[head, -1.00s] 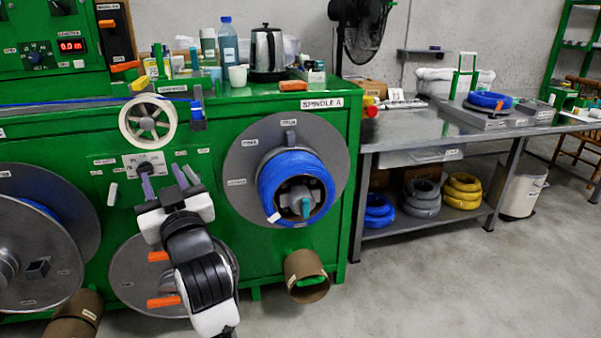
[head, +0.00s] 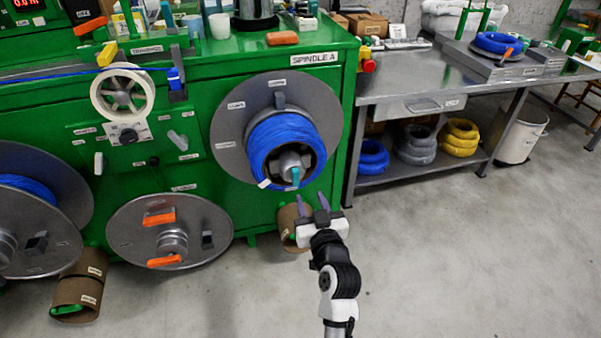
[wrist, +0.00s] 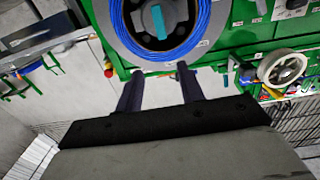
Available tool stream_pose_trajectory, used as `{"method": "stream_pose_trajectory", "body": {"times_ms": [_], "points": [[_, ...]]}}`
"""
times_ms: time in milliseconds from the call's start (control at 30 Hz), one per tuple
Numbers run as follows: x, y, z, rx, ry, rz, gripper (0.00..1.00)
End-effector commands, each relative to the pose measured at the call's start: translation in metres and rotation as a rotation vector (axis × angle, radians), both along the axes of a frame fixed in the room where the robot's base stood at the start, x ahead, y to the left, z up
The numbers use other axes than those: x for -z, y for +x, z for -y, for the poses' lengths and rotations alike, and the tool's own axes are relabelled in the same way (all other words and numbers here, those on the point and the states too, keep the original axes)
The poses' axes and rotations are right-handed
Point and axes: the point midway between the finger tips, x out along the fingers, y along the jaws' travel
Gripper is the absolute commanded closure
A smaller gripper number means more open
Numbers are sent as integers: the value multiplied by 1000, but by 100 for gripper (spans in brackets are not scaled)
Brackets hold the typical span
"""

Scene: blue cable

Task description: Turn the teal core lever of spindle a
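Spindle A's grey disc (head: 233,118) is on the green machine front under its label, with a wound blue cable coil (head: 268,140) around its core. The teal core lever (head: 295,177) sits at the core's centre. In the wrist view the teal lever (wrist: 157,20) shows at the top, inside the blue coil (wrist: 207,25). My gripper (head: 311,204) is below and slightly right of the lever in the head view, apart from it. Its two fingers are spread with nothing between them; in the wrist view the open fingertips (wrist: 160,72) point toward the spindle, just short of the coil's lower edge.
A brown cardboard tube (head: 288,226) stands on the floor just behind my gripper. A lower spindle (head: 130,210) with orange levers is at the left. A metal bench (head: 420,85) with cable coils on its shelf stands at the right. The floor right of my arm is clear.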

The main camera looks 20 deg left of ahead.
Motion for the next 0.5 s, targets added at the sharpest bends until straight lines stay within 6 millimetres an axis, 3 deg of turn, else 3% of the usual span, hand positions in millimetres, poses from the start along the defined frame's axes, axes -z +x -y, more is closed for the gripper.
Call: {"method": "stream_pose_trajectory", "body": {"times_ms": [100, 233, 500], "points": [[18, -15, 2, -24, 0, 0, 62], [25, -20, 5, -29, 2, 6, 62], [22, 3, -12, -31, 6, 8, 62]]}}
